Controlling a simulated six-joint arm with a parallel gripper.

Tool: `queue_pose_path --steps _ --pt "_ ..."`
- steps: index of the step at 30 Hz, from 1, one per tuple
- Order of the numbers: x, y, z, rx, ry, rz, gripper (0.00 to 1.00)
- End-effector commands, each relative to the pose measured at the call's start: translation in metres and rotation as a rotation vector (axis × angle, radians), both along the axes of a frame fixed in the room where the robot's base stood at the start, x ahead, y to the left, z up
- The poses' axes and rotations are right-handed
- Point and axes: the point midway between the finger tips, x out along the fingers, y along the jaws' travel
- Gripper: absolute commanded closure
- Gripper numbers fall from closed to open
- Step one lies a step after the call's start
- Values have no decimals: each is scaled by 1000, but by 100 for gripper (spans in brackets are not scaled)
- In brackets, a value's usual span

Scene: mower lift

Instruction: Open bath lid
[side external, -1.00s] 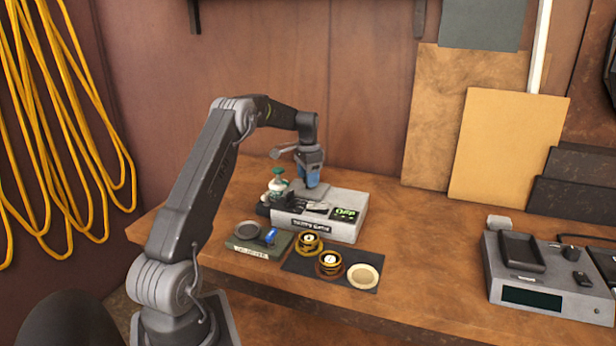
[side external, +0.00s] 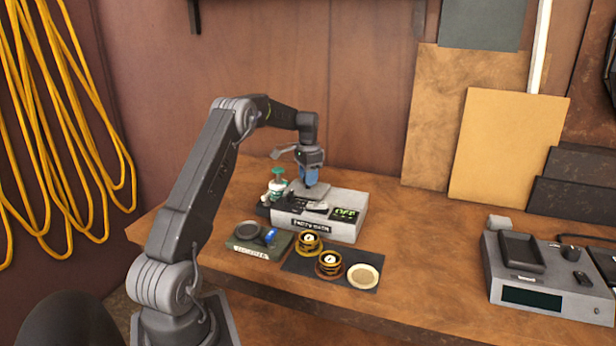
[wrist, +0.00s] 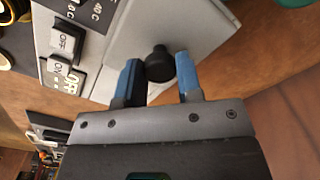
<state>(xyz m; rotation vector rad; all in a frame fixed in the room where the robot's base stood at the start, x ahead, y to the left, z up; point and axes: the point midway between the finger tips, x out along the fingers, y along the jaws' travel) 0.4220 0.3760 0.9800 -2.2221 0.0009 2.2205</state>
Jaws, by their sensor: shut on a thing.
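The water bath (side external: 325,222) is a pale grey box on the bench, with a labelled front and a small green display. Its grey lid (side external: 318,190) lies on top toward the back; in the wrist view the lid (wrist: 200,35) is a flat plate with a black knob (wrist: 160,66). My gripper (side external: 310,184) is over the lid, fingers pointing down. In the wrist view the blue fingers of my gripper (wrist: 158,78) are on either side of the knob, shut on it. I cannot tell whether the lid is raised from the box.
A bottle with a green top (side external: 278,186) stands left of the bath. In front are a small green-grey device (side external: 255,245) and a dark mat (side external: 305,270) with two round yellow-black items and a pale dish (side external: 363,275). A grey instrument (side external: 540,275) stands at right. The bench between is clear.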

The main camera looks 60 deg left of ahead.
Motion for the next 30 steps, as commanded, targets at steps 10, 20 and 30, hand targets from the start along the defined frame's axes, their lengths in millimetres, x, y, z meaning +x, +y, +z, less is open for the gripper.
queue_pose_path --steps 10,20,30 --pt "49 -48 0 1 0 -4 100" --pt "62 -62 0 1 -1 0 100" --pt "62 -61 0 1 0 0 48"
